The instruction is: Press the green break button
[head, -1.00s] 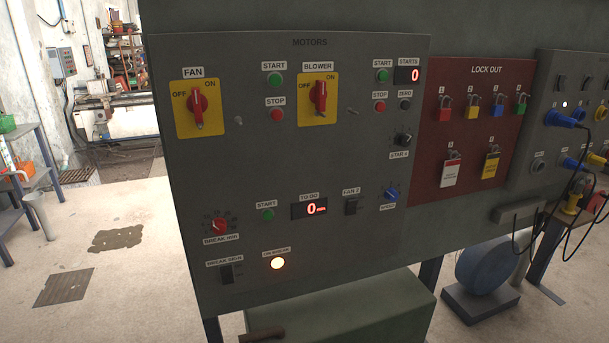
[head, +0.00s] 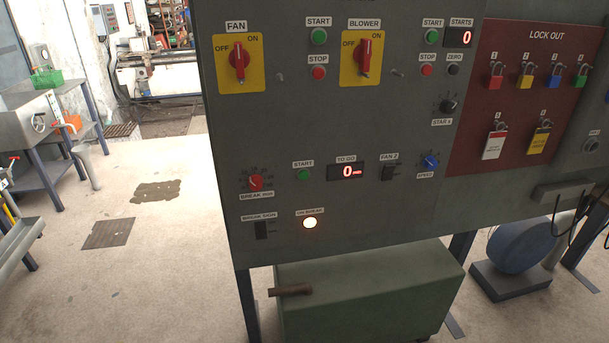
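The grey motors panel (head: 300,130) fills the middle of the head view. A small green button (head: 303,175) labelled START sits in its lower part, just right of the red BREAK knob (head: 255,182) and left of the TO GO display (head: 346,172), which reads 0. Below the knob is a black BREAK SIGN switch (head: 261,230). A lit whitish lamp (head: 310,223) is below the green button; its label is too blurred to read surely. Neither of my grippers is in view.
Other green START buttons are higher up, beside FAN (head: 319,37) and BLOWER (head: 432,37). A red lock-out board (head: 520,90) with padlocks is at right. A green box (head: 370,290) with a brown handle stands below the panel. Open floor lies at left.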

